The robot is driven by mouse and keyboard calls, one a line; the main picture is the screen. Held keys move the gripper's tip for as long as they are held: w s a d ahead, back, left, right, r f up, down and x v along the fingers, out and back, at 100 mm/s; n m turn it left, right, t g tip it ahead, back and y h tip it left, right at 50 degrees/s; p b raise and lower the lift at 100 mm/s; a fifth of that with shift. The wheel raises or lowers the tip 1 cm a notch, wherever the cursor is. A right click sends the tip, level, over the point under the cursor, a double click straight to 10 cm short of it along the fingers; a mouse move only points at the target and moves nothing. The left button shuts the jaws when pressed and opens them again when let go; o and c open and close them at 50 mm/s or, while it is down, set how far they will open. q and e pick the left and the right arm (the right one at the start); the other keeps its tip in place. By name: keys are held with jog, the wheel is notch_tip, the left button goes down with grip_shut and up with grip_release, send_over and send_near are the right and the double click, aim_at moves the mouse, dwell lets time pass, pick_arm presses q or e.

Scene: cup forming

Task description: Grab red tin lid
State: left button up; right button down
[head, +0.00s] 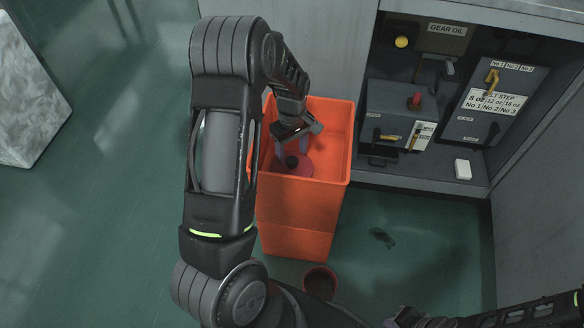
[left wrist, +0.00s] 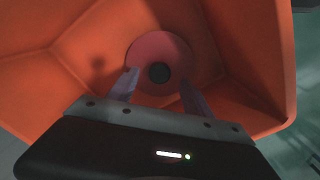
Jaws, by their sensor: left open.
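The red tin lid (head: 299,166) is a round disc with a dark knob at its middle, lying inside the orange bin (head: 297,224). In the left wrist view the lid (left wrist: 174,52) is ahead of the fingers, its dark knob facing me. My left gripper (head: 291,155) reaches down into the bin over the lid. In the left wrist view its two fingers (left wrist: 158,85) are apart, one on each side below the knob, with nothing between them. I cannot tell whether they touch the lid.
A dark red round container (head: 320,282) stands on the floor in front of the bin. Grey cabinet machinery with a yellow knob (head: 402,42) and a red knob (head: 415,98) is at right. A small dark object (head: 382,237) lies on the green floor. Open floor is at left.

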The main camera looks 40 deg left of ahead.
aim_at(292, 160)
pick_arm(q)
notch_tip(292, 160, down, 4)
jog(key=shift+f+b, duration=0.25)
jog(key=shift+b, duration=0.15)
jog(key=shift+c, duration=0.6)
grip_shut()
